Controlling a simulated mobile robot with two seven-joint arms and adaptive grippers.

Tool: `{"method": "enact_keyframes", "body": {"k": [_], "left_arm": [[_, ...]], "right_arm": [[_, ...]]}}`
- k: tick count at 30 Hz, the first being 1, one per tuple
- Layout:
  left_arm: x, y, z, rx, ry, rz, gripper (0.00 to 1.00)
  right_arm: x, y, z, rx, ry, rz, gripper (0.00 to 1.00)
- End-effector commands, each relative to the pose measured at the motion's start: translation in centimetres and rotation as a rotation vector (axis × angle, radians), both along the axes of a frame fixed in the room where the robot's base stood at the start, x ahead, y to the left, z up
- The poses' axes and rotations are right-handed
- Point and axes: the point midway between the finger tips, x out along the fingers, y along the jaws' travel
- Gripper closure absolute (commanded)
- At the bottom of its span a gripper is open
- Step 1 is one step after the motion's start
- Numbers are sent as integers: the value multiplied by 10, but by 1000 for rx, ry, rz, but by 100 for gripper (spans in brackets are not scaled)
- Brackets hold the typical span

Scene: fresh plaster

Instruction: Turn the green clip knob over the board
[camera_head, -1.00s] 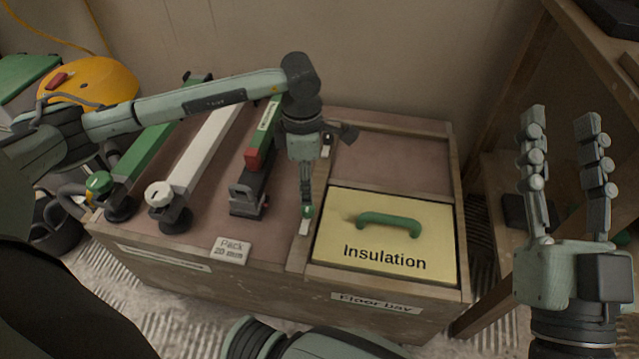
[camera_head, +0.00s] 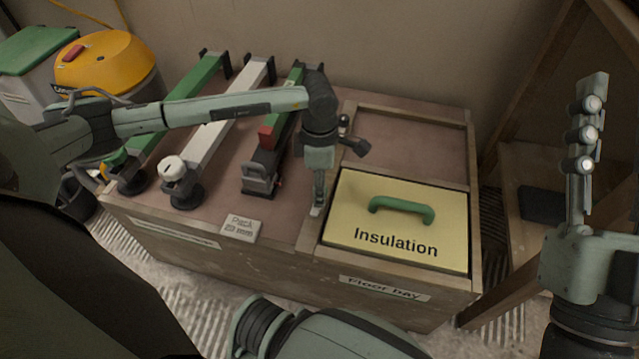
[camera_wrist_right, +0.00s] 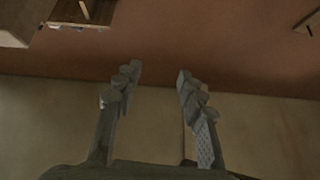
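The yellow board (camera_head: 349,229), lettered "Insulation", lies in the right bay of the wooden bench and has a green handle (camera_head: 402,208). My left gripper (camera_head: 317,207) points down at the wooden divider by the board's left edge. Its fingers are seen edge-on, so their opening is unclear. A small pale clip plate (camera_head: 315,212) shows at the fingertips; the green knob there is hidden by the fingers. Another clip with a dark knob (camera_head: 344,121) sits farther back on the divider. My right gripper (camera_wrist_right: 158,75) is raised at the right, its fingers apart and empty.
Left of the divider lie a green bar (camera_head: 190,87), a white bar (camera_head: 225,119) with a white knob (camera_head: 172,168), and a green-and-red tool (camera_head: 268,137). A label block (camera_head: 240,228) stands in front. A wooden rack (camera_head: 530,262) is at the right.

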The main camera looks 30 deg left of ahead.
Motion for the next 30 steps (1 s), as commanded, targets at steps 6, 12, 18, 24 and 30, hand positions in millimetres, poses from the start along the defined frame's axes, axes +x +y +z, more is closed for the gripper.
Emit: {"method": "enact_keyframes", "body": {"k": [6, 12, 18, 24, 30], "left_arm": [[0, 0, 0, 0, 0, 0, 84], [0, 0, 0, -1, 0, 0, 100], [0, 0, 1, -1, -1, 22, 100], [0, -1, 1, -1, 0, 106, 100], [0, -1, 2, -1, 0, 262, 100]], "right_arm": [[0, 0, 0, 0, 0, 0, 60], [0, 0, 0, 0, 0, 0, 60], [1, 0, 0, -1, 4, 0, 60], [3, 1, -2, -9, 23, 1, 60], [6, 3, -6, -19, 63, 4, 60]]}}
